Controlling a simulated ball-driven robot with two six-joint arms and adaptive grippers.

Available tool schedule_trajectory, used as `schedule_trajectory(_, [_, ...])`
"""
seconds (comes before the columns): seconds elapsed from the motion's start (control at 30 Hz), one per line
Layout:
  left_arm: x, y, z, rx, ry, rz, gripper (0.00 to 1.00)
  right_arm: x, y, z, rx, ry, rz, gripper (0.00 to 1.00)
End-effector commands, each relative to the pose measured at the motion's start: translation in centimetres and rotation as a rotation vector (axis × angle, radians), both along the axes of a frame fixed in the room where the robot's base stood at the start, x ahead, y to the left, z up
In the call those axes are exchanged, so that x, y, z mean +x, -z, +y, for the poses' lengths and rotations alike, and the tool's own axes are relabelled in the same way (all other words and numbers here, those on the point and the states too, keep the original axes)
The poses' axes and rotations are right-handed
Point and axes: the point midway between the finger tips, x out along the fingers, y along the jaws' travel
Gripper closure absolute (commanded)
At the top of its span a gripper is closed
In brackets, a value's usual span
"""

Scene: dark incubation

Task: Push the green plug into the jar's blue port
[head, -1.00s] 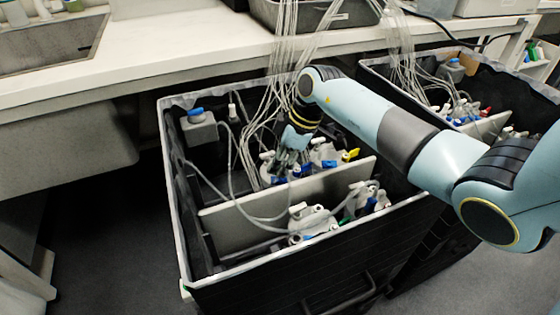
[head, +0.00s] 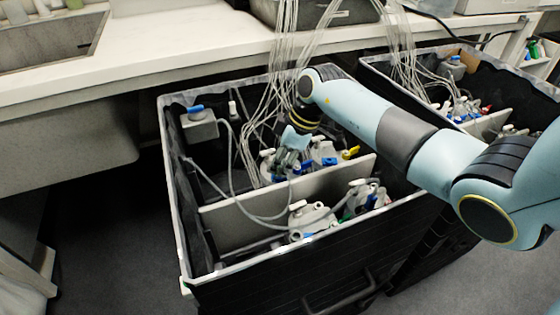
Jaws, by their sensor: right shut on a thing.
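My right gripper (head: 288,160) points down into the back compartment of the front black bin, over the jars there. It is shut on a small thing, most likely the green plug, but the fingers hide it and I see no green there. A white jar (head: 322,152) with blue and yellow fittings stands just right of the fingers. Blue fittings (head: 278,178) show just below them. I cannot tell which is the blue port, or whether the plug touches it. My left gripper is not in view.
Another jar (head: 310,216) stands in front of the divider. Thin tubes (head: 262,110) hang close to my gripper. A second bin stands at right, a white bench behind.

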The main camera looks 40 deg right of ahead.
Motion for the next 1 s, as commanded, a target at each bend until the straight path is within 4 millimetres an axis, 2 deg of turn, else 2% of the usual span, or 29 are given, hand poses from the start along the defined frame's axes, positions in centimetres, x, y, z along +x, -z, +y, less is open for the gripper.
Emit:
schedule_trajectory(0.7, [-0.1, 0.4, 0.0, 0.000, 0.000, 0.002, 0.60, 0.0, 1.1, 0.0, 0.000, 0.000, 0.000, 1.00])
schedule_trajectory(0.73, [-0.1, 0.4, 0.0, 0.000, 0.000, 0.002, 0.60, 0.0, 1.1, 0.0, 0.000, -0.001, 0.000, 0.82])
schedule_trajectory(0.8, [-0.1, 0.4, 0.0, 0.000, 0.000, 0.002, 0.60, 0.0, 1.1, 0.0, 0.000, 0.000, 0.000, 0.73])
schedule_trajectory(0.9, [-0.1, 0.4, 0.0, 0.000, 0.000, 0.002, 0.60, 0.0, 1.1, 0.0, 0.000, 0.000, 0.000, 0.60])
schedule_trajectory(1.0, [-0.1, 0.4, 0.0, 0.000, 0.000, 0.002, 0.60, 0.0, 1.0, 0.0, -0.001, -0.001, -0.001, 0.59])
